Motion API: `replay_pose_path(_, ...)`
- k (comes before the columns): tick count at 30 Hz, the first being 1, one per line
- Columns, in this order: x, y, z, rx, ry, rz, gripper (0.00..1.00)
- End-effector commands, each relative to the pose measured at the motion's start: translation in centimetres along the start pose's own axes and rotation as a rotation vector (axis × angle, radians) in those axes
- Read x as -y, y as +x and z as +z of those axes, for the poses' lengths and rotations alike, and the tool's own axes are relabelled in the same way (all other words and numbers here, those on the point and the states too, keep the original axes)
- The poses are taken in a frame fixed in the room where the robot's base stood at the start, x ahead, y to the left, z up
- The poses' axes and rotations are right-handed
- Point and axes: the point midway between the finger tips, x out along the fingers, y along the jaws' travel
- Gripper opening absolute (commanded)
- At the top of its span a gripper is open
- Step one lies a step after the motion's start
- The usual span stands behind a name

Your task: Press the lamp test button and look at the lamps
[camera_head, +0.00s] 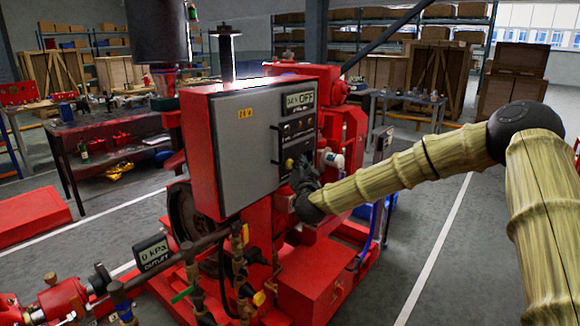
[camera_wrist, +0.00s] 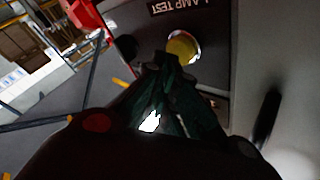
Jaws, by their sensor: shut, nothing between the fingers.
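The control panel (camera_head: 245,142) is a grey door on a red cabinet, with a small display reading OFF and rows of small knobs or lamps (camera_head: 297,128) on its right part. In the wrist view a yellow round button (camera_wrist: 182,48) sits under an upside-down LAMP TEST label (camera_wrist: 187,7). My gripper (camera_wrist: 168,62) is shut and empty. Its dark fingertips overlap the lower edge of the button in that view; I cannot tell whether they touch it. In the head view my gripper (camera_head: 303,172) is at the panel's lower right, and the yellow button (camera_head: 290,164) shows beside it.
A dark door handle (camera_wrist: 267,118) stands out near the gripper in the wrist view. The red engine (camera_head: 330,110) and pipework with valves (camera_head: 240,270) surround the cabinet. A workbench (camera_head: 100,130) stands at left. Open grey floor (camera_head: 450,260) lies at right.

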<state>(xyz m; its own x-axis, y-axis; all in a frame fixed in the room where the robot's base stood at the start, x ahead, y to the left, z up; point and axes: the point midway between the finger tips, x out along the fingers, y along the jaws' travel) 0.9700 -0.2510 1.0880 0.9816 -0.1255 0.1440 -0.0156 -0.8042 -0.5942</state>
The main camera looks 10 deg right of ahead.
Motion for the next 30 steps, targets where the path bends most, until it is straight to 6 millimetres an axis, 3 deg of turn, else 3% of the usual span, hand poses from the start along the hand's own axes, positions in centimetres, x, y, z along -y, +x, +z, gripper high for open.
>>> replay_pose_path(30, 0.39, 0.55, 0.38, 0.0, 0.0, 0.0, 0.0)
